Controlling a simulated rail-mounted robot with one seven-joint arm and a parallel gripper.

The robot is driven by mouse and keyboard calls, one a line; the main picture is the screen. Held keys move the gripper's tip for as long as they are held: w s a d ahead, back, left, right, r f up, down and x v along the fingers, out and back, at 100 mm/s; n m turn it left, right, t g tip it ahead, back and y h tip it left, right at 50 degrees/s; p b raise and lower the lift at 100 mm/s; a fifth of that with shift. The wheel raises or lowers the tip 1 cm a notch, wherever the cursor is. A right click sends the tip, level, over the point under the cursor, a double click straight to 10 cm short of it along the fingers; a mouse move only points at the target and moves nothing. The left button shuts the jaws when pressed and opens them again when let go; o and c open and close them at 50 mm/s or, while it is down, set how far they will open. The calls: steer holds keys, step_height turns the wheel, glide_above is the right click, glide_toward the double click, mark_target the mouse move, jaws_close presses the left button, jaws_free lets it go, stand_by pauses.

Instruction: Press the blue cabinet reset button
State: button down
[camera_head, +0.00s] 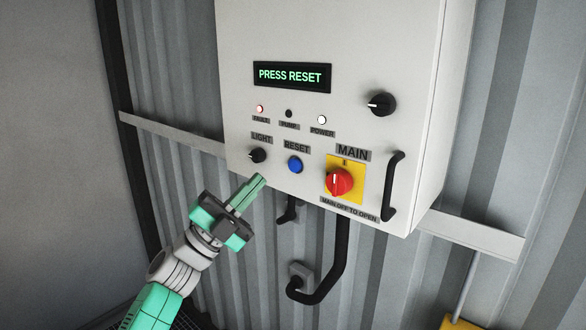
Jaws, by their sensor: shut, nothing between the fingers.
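The blue reset button (295,165) is on the lower front of the white cabinet (350,60), under a label reading RESET. My gripper (260,180) is green with dark parts. Its fingers are shut with nothing between them. In the picture its fingertips are to the lower left of the button, just below the LIGHT knob. They appear apart from the button; how far in front of the panel they are is hard to tell. The cabinet display (291,76) reads PRESS RESET in green.
The black LIGHT knob (257,155) is left of the button. The red MAIN switch (340,181) on its yellow plate is to the right, with a black door handle (393,186) beyond. Black conduit (341,250) hangs below. The FAULT lamp (260,109) glows red; the POWER lamp (322,120) is white.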

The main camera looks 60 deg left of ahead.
mark_target(295, 161)
steer(key=shift+w+a+b, duration=0.35)
steer(key=shift+w+b, duration=0.15)
steer(key=shift+w, duration=0.55)
steer(key=shift+w+a+b, duration=0.4)
steer(key=shift+w+b, duration=0.05)
steer(key=shift+w, duration=0.65)
steer(key=shift+w+a+b, duration=0.35)
steer(key=shift+w+b, duration=0.15)
steer(key=shift+w, duration=0.55)
steer(key=shift+w, duration=0.1)
steer(key=shift+w+a+b, duration=0.15)
steer(key=shift+w+b, duration=0.15)
steer(key=shift+b, duration=0.1)
steer(key=shift+w+a+b, duration=0.15)
steer(key=shift+w+b, duration=0.25)
steer(key=shift+w, duration=0.05)
steer(key=shift+s, duration=0.15)
steer(key=shift+s+d+p, duration=0.3)
steer(key=shift+s+d, duration=0.05)
steer(key=shift+s, duration=0.35)
